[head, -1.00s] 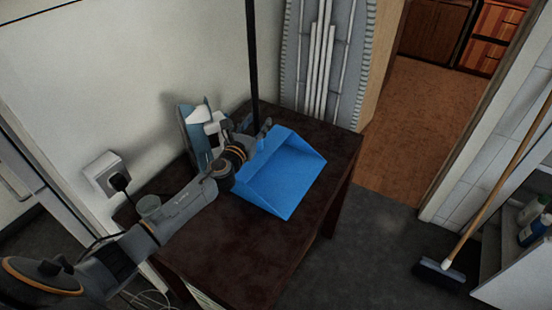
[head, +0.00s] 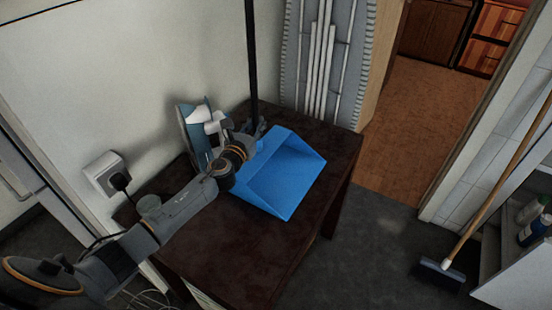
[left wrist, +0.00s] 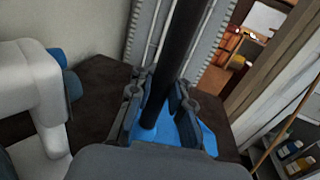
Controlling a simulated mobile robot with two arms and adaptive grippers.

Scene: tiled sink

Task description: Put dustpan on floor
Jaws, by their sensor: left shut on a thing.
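The blue dustpan (head: 287,172) rests on the dark brown table (head: 240,250), with its long black handle (head: 252,55) standing upright at the back. My left gripper (head: 257,129) is at the lower part of the handle, shut on it. In the left wrist view the handle (left wrist: 178,60) runs between the fingers of my left gripper (left wrist: 160,98). Parts of the blue pan (left wrist: 190,135) show behind the fingers. My right gripper is not in view.
An iron (head: 205,122) stands on the table behind my left arm. An ironing board (head: 325,60) leans at the back. Dark grey floor (head: 378,235) is clear between the table and a broom (head: 440,271). A doorway with brown floor (head: 420,120) lies beyond.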

